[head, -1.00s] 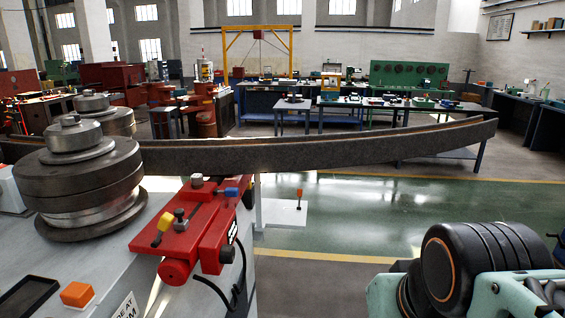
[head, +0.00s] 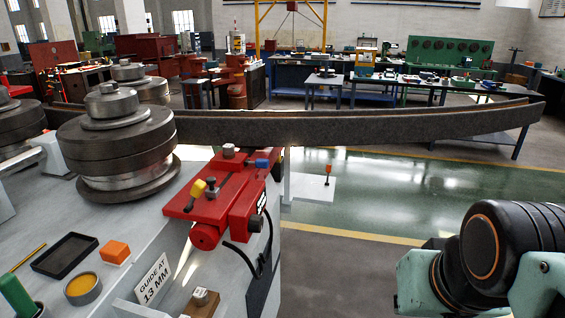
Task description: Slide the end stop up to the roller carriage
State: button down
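A red slide unit (head: 232,193) is fixed at the right end of the grey bending machine (head: 135,225). On its top are a yellow knob (head: 198,188), a dark lever, a blue block (head: 262,163) and a grey cylinder (head: 229,150). I cannot tell which of these parts is the end stop and which is the roller carriage. A round red knob (head: 204,236) faces forward. My arm's black and teal links show at bottom right, apart from the red unit. My gripper is out of the picture.
A long, curved steel section (head: 350,127) passes behind the large roller stack (head: 120,150) and reaches far right. A sign reading "GUIDE AT 13 MM" (head: 153,279), an orange block (head: 116,252) and a black tray (head: 65,255) are in front.

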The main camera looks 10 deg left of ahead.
aim_at(211, 192)
jog(key=i+u, duration=0.1)
jog(key=u, duration=1.1)
jog(key=i+l+u, duration=0.2)
jog(key=u, duration=0.2)
jog(key=i+l+u, duration=0.2)
jog(key=l+u, duration=0.15)
jog(key=i+l+u, duration=0.15)
jog(key=l, duration=0.2)
jog(key=i+l+u, duration=0.1)
jog(key=l, duration=0.25)
jog(key=i+u, duration=0.15)
jog(key=u, duration=0.15)
jog(key=l+z, duration=0.3)
jog(key=l, duration=0.2)
